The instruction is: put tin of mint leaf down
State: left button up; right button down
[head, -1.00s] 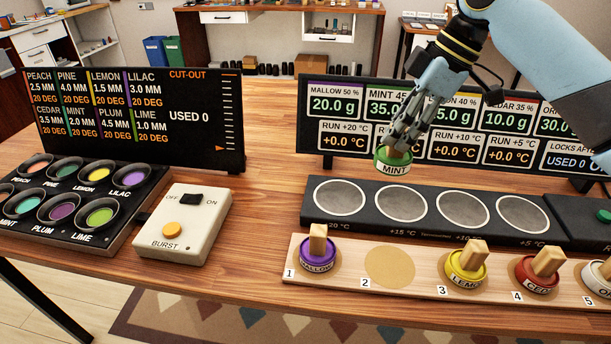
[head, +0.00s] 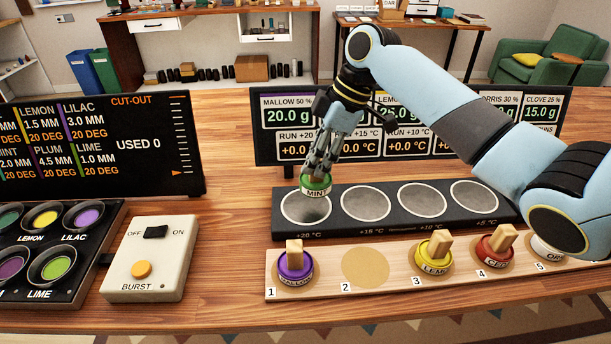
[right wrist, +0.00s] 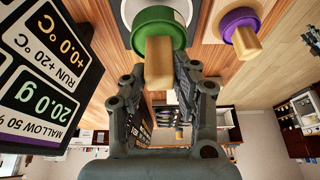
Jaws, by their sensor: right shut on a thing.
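The green tin labelled MINT (head: 316,186) is held by my right gripper (head: 320,160), over the leftmost round plate, marked +20 °C (head: 305,208). The gripper is shut on the tin's wooden knob, which shows in the right wrist view (right wrist: 159,62) between the fingers, with the green tin (right wrist: 158,28) beyond it. The tin covers the far part of that plate. I cannot tell for sure whether its base touches the plate. My left gripper is not in view.
A dark strip (head: 392,229) carries several round plates. In front, a wooden rack (head: 330,288) holds purple (head: 294,268), yellow (head: 434,256) and red (head: 494,250) tins; spot 2 (head: 366,268) is empty. A display board (head: 268,150) stands behind. A switch box (head: 148,262) is at left.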

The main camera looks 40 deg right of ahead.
aim_at(306, 177)
jog(key=shift+w+a+f, duration=0.55)
jog(key=shift+w+a, duration=0.05)
jog(key=shift+a, duration=0.1)
notch_tip(306, 177, down, 3)
jog(key=shift+f+p, duration=0.1)
jog(key=shift+p, duration=0.25)
jog(key=shift+f, duration=0.45)
jog(key=shift+f, duration=0.1)
jog(key=c, duration=1)
grip_release()
jog(key=shift+c, duration=0.2)
jog(key=b+v, duration=0.1)
jog(key=v, duration=1.1)
jog(key=shift+s, duration=0.1)
